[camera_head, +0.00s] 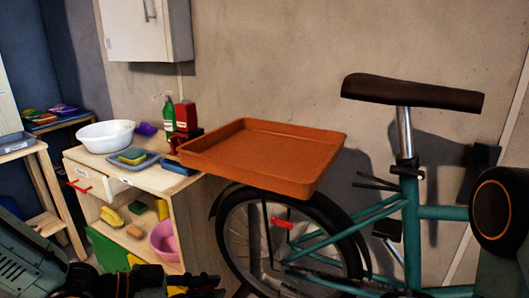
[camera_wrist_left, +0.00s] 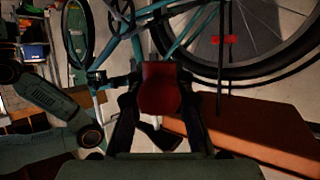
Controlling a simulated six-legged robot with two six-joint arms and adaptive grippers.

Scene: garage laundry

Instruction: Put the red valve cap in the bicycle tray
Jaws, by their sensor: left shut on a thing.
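The bicycle tray (camera_head: 265,152) is orange, shallow and empty, and sits over the bicycle's rear wheel. Its orange side (camera_wrist_left: 265,135) shows at the lower right of the left wrist view. The red valve cap (camera_wrist_left: 161,90) is between the fingers of my left gripper (camera_wrist_left: 160,84), which is shut on it. In the head view my left gripper (camera_head: 195,283) is at the bottom edge, low and left of the tray; the cap cannot be made out there. My right arm shows at the right edge, but its gripper is not in view.
The teal bicycle (camera_head: 412,225) has a dark saddle (camera_head: 412,92) right of the tray and a red piece (camera_head: 283,222) at its wheel. Space above the tray is clear.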

